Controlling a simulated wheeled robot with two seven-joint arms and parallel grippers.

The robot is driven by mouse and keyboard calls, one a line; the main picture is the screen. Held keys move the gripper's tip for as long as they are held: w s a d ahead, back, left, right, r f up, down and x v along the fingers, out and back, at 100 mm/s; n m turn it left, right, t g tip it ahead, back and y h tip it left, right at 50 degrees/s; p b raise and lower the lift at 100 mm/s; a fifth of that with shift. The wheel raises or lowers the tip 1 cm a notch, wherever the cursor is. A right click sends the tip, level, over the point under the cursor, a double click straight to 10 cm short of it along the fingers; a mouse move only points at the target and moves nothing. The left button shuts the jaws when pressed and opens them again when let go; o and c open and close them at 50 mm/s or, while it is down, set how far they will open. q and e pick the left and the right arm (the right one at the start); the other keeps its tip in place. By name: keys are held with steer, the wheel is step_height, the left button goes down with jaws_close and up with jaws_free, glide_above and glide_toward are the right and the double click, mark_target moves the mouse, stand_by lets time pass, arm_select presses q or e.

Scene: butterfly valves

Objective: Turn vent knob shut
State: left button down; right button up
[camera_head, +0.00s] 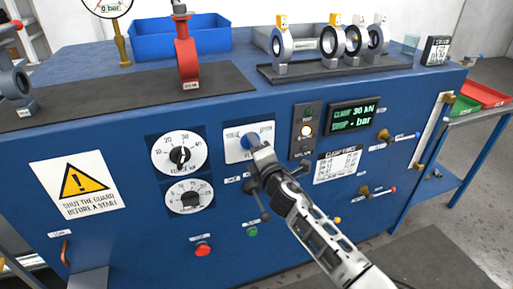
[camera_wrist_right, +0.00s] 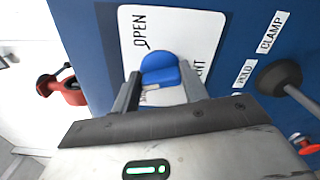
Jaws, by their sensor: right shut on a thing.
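The blue vent knob (camera_head: 247,140) sits on a white label plate on the front of the blue bench; it also shows in the right wrist view (camera_wrist_right: 160,68). My right gripper (camera_head: 256,148) is at the knob. In the right wrist view its two fingers (camera_wrist_right: 160,88) stand on either side of the knob and are shut on it. The plate (camera_wrist_right: 196,35) reads OPEN at one end, and part of the word VENT shows beside the right finger. The fingers hide part of the plate. My left gripper is out of view.
Two round dials (camera_head: 180,154) are left of the knob. A clamp lever (camera_wrist_right: 280,76) is beside the plate in the wrist view. A red button (camera_head: 203,249) and a green button (camera_head: 252,232) are below. A lit display (camera_head: 355,116) is to the right.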

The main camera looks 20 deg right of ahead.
steer(key=shift+r+n+p, duration=0.15)
steer(key=shift+n+p, duration=0.75)
steer(key=shift+n, duration=3.3)
steer(key=o, duration=1)
steer(key=shift+s, duration=0.15)
steer(key=shift+s+d, duration=0.2)
steer(key=shift+s, duration=7.7)
